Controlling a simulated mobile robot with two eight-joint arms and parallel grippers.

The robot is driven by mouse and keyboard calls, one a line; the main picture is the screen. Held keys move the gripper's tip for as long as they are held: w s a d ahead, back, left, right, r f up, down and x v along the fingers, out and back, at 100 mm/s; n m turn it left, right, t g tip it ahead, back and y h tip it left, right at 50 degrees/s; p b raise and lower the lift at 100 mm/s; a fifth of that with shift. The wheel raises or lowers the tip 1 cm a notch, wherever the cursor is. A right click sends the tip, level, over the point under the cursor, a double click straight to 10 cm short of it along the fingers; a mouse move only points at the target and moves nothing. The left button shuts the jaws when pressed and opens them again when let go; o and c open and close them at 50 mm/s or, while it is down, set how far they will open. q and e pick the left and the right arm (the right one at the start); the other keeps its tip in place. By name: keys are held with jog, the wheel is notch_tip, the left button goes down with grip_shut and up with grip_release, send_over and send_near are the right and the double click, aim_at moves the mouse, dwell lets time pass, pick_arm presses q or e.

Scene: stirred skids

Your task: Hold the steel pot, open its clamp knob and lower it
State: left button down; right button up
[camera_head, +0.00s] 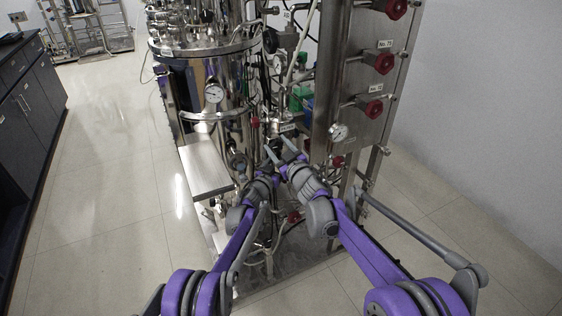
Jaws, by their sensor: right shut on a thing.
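My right gripper (290,148) reaches up and left into the crowded piping at the middle of the skid. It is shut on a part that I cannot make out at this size. My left gripper (271,157) is just left of it, close by and a little lower. Its fingers are too small to tell open from shut. I cannot pick out the steel pot or its clamp knob with certainty among the pipes around the grippers. A small red knob (255,122) shows above and left of the grippers.
A steel panel (375,55) with several red knobs stands right. Dark cabinets (30,110) line the left. Floor (110,190) between is clear.

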jog(key=shift+f, duration=0.1)
jog(key=o, duration=1)
jog(key=m, duration=0.4)
jog(key=v, duration=0.9)
jog(key=shift+s, duration=0.25)
jog(key=shift+o, duration=0.2)
jog(key=shift+d, duration=0.15)
